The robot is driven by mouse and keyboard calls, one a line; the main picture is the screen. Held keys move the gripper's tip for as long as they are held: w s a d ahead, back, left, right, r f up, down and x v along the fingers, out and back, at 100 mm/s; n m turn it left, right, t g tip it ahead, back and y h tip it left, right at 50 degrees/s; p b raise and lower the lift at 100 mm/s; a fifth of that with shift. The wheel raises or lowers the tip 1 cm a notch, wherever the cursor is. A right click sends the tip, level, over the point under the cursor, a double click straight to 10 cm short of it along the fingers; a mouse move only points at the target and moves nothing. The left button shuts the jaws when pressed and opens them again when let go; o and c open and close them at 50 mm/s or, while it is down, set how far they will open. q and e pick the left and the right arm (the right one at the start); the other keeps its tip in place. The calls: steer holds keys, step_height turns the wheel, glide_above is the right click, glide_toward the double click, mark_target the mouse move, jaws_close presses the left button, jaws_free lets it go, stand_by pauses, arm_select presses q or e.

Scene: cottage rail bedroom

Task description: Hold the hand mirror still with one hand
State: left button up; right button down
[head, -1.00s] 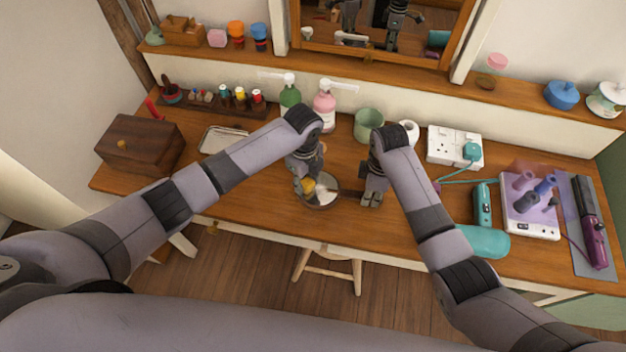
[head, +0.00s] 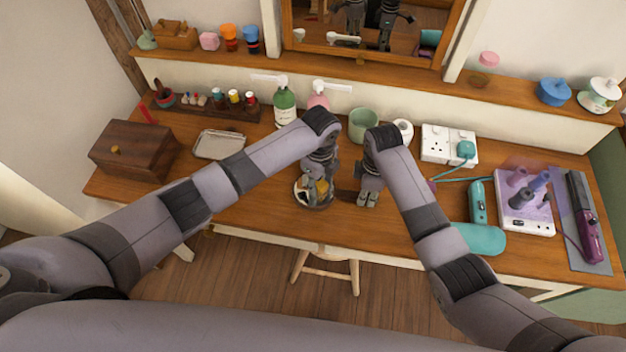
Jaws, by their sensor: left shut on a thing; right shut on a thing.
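The round hand mirror (head: 301,197) is held low over or on the front of the wooden dressing table; a gap beneath it cannot be told. Its dark rim and part of its pale face show. Its handle runs right toward my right gripper (head: 367,198), which is shut on it. My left gripper (head: 320,192) is over the mirror's face, shut on a small yellow thing (head: 322,186), perhaps a pad or sponge. The fingers hide much of the glass, and whether the yellow thing touches it is unclear.
A wooden box (head: 132,150) and metal tray (head: 219,144) lie left. Green (head: 285,108) and pink pump bottles, a green cup (head: 363,124) and a socket block (head: 448,145) stand behind. A teal hair dryer (head: 478,238) and purple styling tool (head: 588,230) lie right. A stool (head: 325,268) is below.

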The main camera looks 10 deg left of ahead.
mark_target(301, 186)
arm_select(q)
steer(key=shift+d+r, duration=0.1)
steer(key=shift+d, duration=1.2)
steer(key=shift+a, duration=3.7)
steer(key=shift+r, duration=2.9)
step_height(301, 186, up, 3)
